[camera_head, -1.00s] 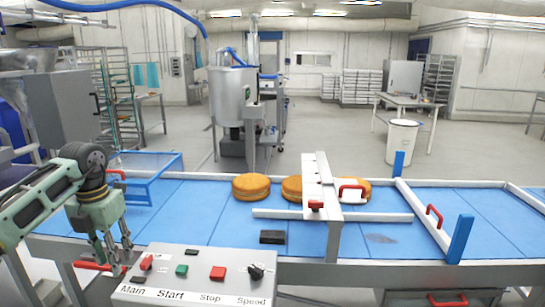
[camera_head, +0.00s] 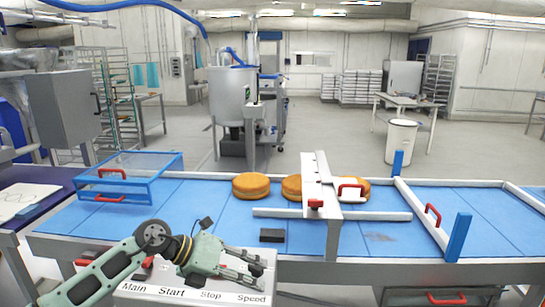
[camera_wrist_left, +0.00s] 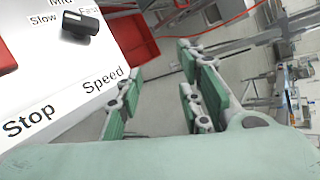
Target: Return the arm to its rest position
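My left arm comes in from the lower left in the head view. Its green-grey left gripper (camera_head: 262,272) is in front of the control panel (camera_head: 150,292), pointing right, with its two fingers apart and nothing between them. In the left wrist view the open fingers (camera_wrist_left: 158,65) are beside the panel's edge, and the black speed knob (camera_wrist_left: 80,25) and the Stop and Speed labels show at upper left. I cannot tell whether the gripper touches the panel. My right gripper is not in view.
A blue conveyor (camera_head: 200,220) runs behind the panel with orange-brown rounds (camera_head: 251,186) on it. A white gate (camera_head: 318,185) stands across it. A blue frame with red handles (camera_head: 112,173) is at left, and a small black block (camera_head: 272,235) lies near the front edge.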

